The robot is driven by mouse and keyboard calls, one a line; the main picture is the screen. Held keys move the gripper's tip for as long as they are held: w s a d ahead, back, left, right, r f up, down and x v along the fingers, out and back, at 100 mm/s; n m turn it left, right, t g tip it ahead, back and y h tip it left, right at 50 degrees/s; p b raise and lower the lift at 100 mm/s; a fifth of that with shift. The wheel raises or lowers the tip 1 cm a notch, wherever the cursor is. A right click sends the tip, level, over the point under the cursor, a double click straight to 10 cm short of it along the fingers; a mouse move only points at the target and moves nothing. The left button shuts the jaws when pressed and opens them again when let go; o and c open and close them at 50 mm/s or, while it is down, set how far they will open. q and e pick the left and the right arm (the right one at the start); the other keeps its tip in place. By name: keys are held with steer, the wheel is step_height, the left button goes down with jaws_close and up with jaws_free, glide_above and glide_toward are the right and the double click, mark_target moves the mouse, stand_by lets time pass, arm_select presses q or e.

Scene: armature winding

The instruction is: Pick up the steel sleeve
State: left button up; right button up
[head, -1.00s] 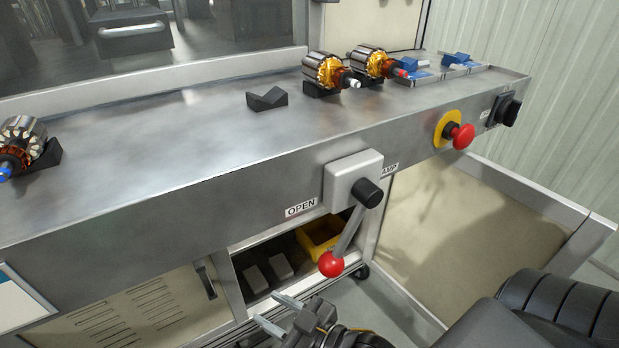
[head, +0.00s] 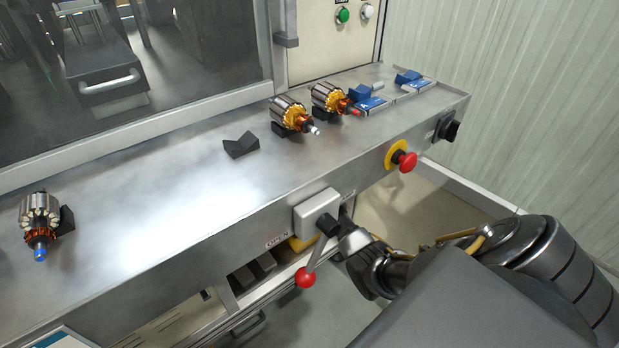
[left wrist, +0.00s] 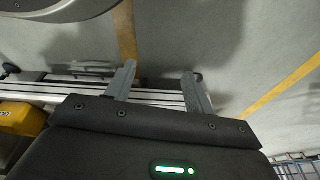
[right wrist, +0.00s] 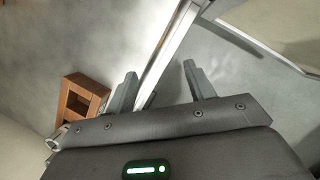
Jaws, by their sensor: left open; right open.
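A small pale grey cylinder (head: 378,87), possibly the steel sleeve, lies by a blue block at the far right end of the steel bench. It is too small to be sure. My right gripper (right wrist: 160,69) is open and empty in the right wrist view. In the head view my right arm (head: 480,245) is low in front of the bench, beside the lever, well short of the cylinder. My left gripper (left wrist: 158,69) is open and empty over the floor in the left wrist view, outside the head view.
Armatures with a silver end (head: 290,115), red end (head: 330,98) and blue end (head: 40,220) sit on the bench (head: 160,200). A red-knobbed lever (head: 306,276) and red emergency button (head: 405,161) jut from the front.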

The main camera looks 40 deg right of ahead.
steer(key=shift+n+g, duration=0.4)
steer(key=w+d, duration=0.2)
steer(key=w+d+b, duration=0.1)
steer(key=w+d, duration=0.1)
steer(key=d, duration=0.1)
steer(key=shift+w+r+b, duration=0.2)
steer(key=shift+w+b, duration=0.05)
steer(key=shift+b, duration=0.05)
steer(key=shift+w+d+r, duration=0.15)
steer(key=shift+w+d, duration=0.15)
steer(key=shift+d, duration=0.15)
steer(key=shift+w+d+b, duration=0.3)
steer(key=shift+w, duration=0.05)
steer(key=w+d+b, duration=0.1)
steer(key=w+d+f+b, duration=0.1)
steer(key=d, duration=0.1)
steer(key=shift+w, duration=0.4)
steer(key=shift+f, duration=0.1)
arm_select(q)
step_height(320, 180, up, 9)
steer(key=shift+w, duration=0.4)
steer(key=shift+a, duration=0.1)
arm_select(e)
steer(key=shift+c, duration=0.3)
steer(key=c, duration=1)
